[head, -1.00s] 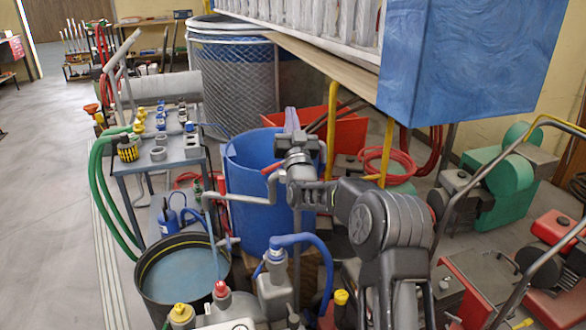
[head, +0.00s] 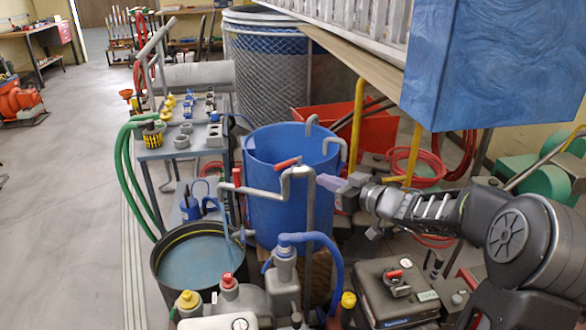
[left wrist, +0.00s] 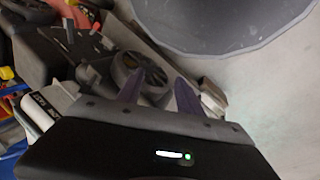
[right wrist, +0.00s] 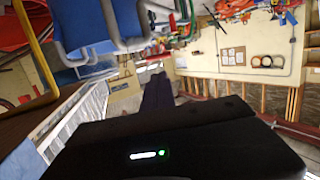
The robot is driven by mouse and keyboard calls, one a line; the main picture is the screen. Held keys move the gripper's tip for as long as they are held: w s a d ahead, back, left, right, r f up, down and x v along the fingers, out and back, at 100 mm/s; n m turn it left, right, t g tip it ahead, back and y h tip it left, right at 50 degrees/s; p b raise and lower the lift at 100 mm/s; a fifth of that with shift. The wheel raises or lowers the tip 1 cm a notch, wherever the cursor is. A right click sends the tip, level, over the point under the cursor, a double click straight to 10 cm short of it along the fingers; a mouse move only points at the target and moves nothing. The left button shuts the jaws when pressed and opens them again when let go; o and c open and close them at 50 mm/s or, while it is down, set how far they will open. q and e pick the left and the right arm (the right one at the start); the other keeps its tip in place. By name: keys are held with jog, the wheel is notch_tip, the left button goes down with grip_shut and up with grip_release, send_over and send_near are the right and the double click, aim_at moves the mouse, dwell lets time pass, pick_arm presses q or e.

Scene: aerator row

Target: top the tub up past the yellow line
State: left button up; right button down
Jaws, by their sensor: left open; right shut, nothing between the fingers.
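The round dark tub (head: 158,277) stands at the lower left in the head view. A yellow line runs around its inner wall, above a bluish water surface. A grey pipe with a red lever handle (head: 287,162) stands behind and right of it. A pale blue strip (head: 228,235) drops from the pipe's left end into the tub; it looks like water. My right gripper (head: 326,182) is shut and empty, just right of the pipe and apart from the red handle. It also shows in the right wrist view (right wrist: 158,90). My left gripper (left wrist: 158,92) is open and empty.
A blue barrel (head: 270,205) stands behind the pipe. A blue hose (head: 335,265), bottles and a dark case (head: 395,290) crowd the front. A workbench (head: 180,150) with fittings and green hoses is at left. Open floor lies further left. A large blue block (head: 490,70) hangs at upper right.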

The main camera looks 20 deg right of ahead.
aim_at(285, 165)
jog(key=x, duration=1.4)
